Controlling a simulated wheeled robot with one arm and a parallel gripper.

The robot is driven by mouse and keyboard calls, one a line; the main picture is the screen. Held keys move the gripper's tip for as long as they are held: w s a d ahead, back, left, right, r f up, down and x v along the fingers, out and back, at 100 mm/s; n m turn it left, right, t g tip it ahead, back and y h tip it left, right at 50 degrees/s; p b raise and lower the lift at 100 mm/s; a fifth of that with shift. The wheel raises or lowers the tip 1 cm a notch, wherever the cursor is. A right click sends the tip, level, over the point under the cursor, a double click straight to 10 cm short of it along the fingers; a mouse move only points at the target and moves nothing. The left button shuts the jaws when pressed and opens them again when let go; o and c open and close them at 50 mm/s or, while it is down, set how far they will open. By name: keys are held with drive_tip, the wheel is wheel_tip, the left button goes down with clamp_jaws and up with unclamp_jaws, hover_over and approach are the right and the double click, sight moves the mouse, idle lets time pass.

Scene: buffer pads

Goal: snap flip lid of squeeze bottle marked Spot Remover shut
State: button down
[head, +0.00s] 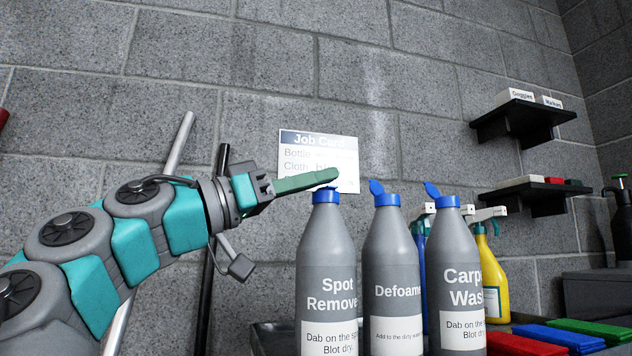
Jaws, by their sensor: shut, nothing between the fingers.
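The Spot Remover bottle (326,268) is grey with a blue cap (326,197) and stands upright, leftmost of three bottles. My gripper (325,178) is shut and empty, with its long green fingers pointing right. In the picture the fingertips are just above the blue cap; I cannot tell whether they touch it. The fingers cover the area above the cap, so whether its flip lid is up or down is hard to tell.
The Defoamer bottle (391,265) and Carpet Wash bottle (453,260) stand close on the right with blue lids tilted up. Spray bottles, one yellow (493,285), stand behind. Coloured pads (560,337) lie at the lower right. A job card (318,150) hangs on the wall.

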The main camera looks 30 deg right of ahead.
drive_tip(key=shift+f, duration=0.1)
idle(0.7)
drive_tip(key=v, duration=0.7)
drive_tip(key=shift+a+f+p, duration=0.15)
drive_tip(key=shift+a+p, duration=0.2)
